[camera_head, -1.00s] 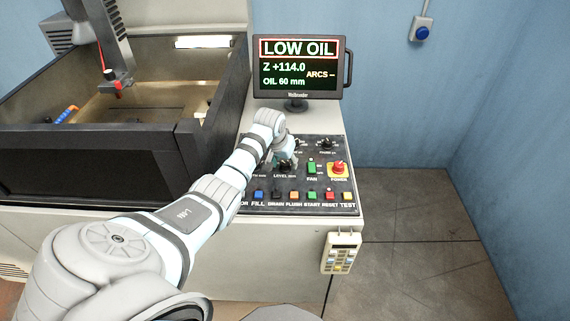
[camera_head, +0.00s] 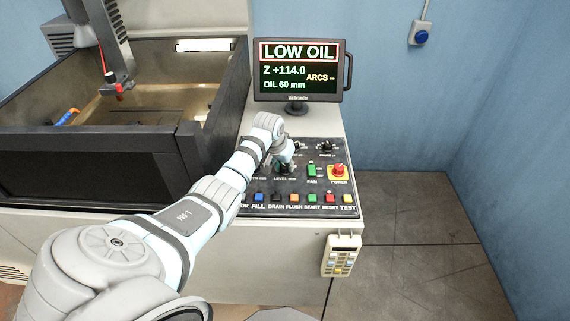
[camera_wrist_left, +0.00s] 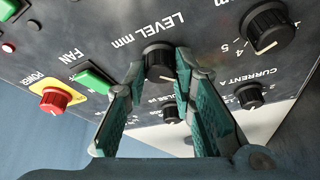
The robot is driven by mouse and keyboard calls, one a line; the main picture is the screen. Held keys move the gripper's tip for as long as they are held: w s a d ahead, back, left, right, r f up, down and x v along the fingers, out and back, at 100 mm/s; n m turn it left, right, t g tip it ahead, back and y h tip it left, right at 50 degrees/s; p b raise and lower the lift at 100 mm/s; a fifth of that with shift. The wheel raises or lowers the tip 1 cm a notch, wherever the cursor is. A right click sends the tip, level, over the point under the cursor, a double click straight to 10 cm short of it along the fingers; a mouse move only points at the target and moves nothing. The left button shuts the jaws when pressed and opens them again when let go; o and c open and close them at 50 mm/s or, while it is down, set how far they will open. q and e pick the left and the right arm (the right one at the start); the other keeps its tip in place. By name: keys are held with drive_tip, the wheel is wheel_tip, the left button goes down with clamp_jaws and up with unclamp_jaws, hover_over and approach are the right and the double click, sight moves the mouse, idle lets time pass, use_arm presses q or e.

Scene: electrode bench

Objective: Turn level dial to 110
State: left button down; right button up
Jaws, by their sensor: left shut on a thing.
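The level dial (camera_wrist_left: 158,62) is a black ribbed knob under the "LEVEL mm" label in the left wrist view. My left gripper (camera_wrist_left: 160,78) has its green-padded fingers on both sides of this knob and is shut on it. In the head view my left gripper (camera_head: 284,166) is over the "LEVEL" label on the control panel (camera_head: 262,207), and the dial is mostly hidden there. A pale pointer mark shows on the knob in the wrist view, but its scale value cannot be read. The monitor (camera_head: 298,70) reads LOW OIL, Z +114.0 and OIL 60 mm. My right gripper is not in view.
The green fan switch (camera_head: 312,168) and red power knob (camera_head: 338,171) are right of the gripper. A row of coloured buttons lies in front. Another black dial (camera_wrist_left: 268,30) and the current dial (camera_wrist_left: 249,96) are close by. A handheld pendant (camera_head: 341,254) hangs on the front.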

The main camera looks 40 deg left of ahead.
use_arm(q)
drive_tip(key=shift+a+m+h, duration=0.1)
drive_tip(key=shift+m+h, duration=0.3)
drive_tip(key=shift+m, duration=0.5)
drive_tip(key=shift+m+h, duration=0.3)
drive_tip(key=shift+m, duration=0.5)
drive_tip(key=m+h+b, duration=0.1)
drive_tip(key=m+b, duration=0.2)
drive_tip(key=shift+w+a+f, duration=0.1)
drive_tip(key=shift+f, duration=0.05)
drive_tip(key=shift+m+h+b, duration=0.4)
drive_tip(key=shift+m+b, duration=0.5)
drive_tip(key=shift+m, duration=0.1)
drive_tip(key=shift+r, duration=0.2)
drive_tip(key=c, duration=1.4)
unclamp_jaws()
drive_tip(key=shift+o, duration=0.2)
